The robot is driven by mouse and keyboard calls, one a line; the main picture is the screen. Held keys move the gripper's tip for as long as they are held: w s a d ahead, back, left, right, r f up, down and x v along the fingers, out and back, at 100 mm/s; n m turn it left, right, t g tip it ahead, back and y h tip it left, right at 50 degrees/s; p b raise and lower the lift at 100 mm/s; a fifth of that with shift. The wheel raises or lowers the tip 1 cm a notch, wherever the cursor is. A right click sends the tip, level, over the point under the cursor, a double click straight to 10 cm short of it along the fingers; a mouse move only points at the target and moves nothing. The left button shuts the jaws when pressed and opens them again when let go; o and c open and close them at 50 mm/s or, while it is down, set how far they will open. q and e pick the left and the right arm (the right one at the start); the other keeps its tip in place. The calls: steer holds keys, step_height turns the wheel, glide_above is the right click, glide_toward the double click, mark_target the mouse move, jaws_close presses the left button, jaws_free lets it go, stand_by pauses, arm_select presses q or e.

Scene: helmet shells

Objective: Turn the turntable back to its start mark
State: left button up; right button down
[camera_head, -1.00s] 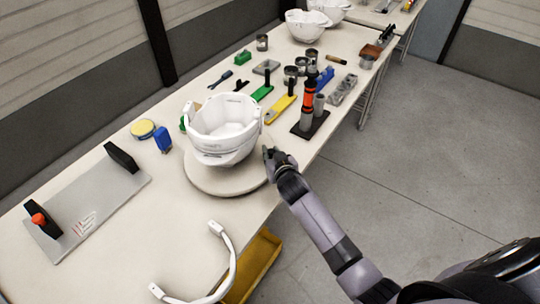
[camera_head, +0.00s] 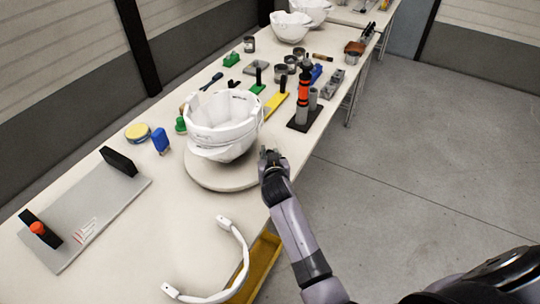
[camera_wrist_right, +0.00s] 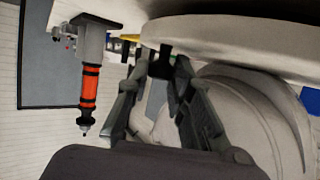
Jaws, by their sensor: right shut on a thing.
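The turntable (camera_head: 215,180) is a pale round disc on the bench near its right edge. A white helmet shell (camera_head: 222,125) sits on it, open side up. My right gripper (camera_head: 268,157) is at the disc's right rim. In the right wrist view, which looks upside down, its fingers (camera_wrist_right: 160,72) are closed around a small dark part at the edge of the turntable (camera_wrist_right: 235,38). The shell (camera_wrist_right: 255,110) shows behind the fingers. I cannot make out a start mark. My left gripper is not in view.
A black stand with an orange-banded tool (camera_head: 303,95) is close behind my right gripper. A white curved band (camera_head: 240,255) lies at the front edge, above a yellow bin (camera_head: 258,268). A grey plate (camera_head: 85,220) with black blocks lies at left. Bench between plate and turntable is clear.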

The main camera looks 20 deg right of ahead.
steer(key=shift+r, duration=0.1)
steer(key=c, duration=1.5)
jaws_free()
steer(key=shift+o, duration=0.2)
